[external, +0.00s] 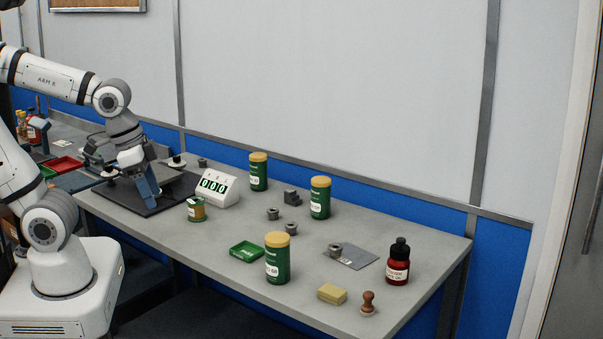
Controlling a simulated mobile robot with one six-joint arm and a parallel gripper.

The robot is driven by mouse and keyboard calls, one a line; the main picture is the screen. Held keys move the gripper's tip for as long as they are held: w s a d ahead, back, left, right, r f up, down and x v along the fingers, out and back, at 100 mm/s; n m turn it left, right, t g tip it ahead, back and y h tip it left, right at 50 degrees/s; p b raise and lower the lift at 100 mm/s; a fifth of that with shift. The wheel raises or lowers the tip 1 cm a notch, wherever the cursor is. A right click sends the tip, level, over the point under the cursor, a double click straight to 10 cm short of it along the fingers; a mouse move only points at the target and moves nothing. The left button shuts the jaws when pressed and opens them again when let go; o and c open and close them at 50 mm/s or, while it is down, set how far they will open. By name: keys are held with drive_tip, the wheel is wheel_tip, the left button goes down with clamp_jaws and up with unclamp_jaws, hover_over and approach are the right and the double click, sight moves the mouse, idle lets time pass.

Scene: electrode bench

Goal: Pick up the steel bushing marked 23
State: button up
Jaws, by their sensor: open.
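Small grey steel bushings stand on the grey bench (380,310). My gripper (150,204) is at the left end of the bench, pointing down over a dark mat (125,197). It is open, and I see nothing held in it. It is well away from these bushings.
Green canisters with yellow lids (277,262) (320,200) (258,173) stand around the bushings. A white digital display (214,187) is right of my gripper. A green tray (246,251), yellow block (332,293), wooden stamp (368,303) and red bottle (398,264) are nearer the front and right.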

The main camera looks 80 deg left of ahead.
drive_tip(key=shift+w, duration=0.1)
drive_tip(key=t+b, duration=0.1)
drive_tip(key=b, duration=0.6)
approach(287, 225)
wheel_tip(287, 225, down, 2)
drive_tip(key=shift+m, duration=0.5)
drive_tip(key=shift+w+p+x, duration=0.25)
drive_tip(key=shift+p+x, duration=0.2)
drive_tip(key=shift+x, duration=1.5)
drive_tip(key=shift+w+p+x, duration=0.2)
drive_tip(key=shift+p+x, duration=0.2)
drive_tip(key=shift+x, duration=1.55)
drive_tip(key=shift+a+r, duration=0.1)
drive_tip(key=shift+r, duration=0.1)
drive_tip(key=shift+c, duration=0.4)
drive_tip(key=c, duration=0.9)
